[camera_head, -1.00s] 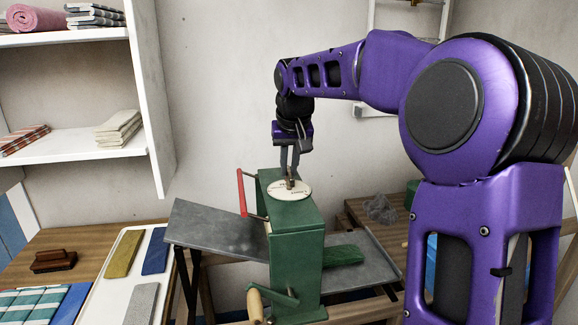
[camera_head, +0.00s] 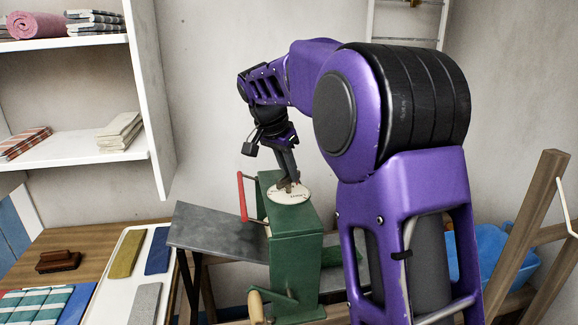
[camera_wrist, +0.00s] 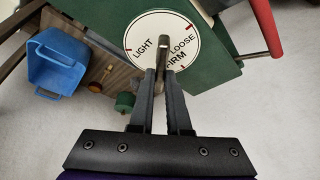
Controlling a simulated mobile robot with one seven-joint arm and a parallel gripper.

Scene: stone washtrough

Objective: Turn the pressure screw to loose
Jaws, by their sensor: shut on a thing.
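The green wringer (camera_head: 296,245) stands at the middle of the head view. On its top is a round cream dial (camera_head: 297,196). In the wrist view the dial (camera_wrist: 140,32) reads LIGHT, LOOSE and FIRM, with small red marks at its edge. The pressure screw (camera_wrist: 160,44) is a dark metal piece rising over the dial, seen between the words LIGHT and LOOSE. My gripper (camera_wrist: 160,72) is shut on the screw, its fingers leaning in from the upper left in the head view. The fingers hide part of the dial, so I cannot tell the exact setting.
A red-handled lever (camera_head: 241,197) is at the wringer's left, close to my gripper. A wooden-handled crank (camera_head: 256,305) is at its lower front. A grey board (camera_head: 215,232) extends left. A blue tub (camera_head: 488,256) stands at the right, behind a wooden frame (camera_head: 525,235).

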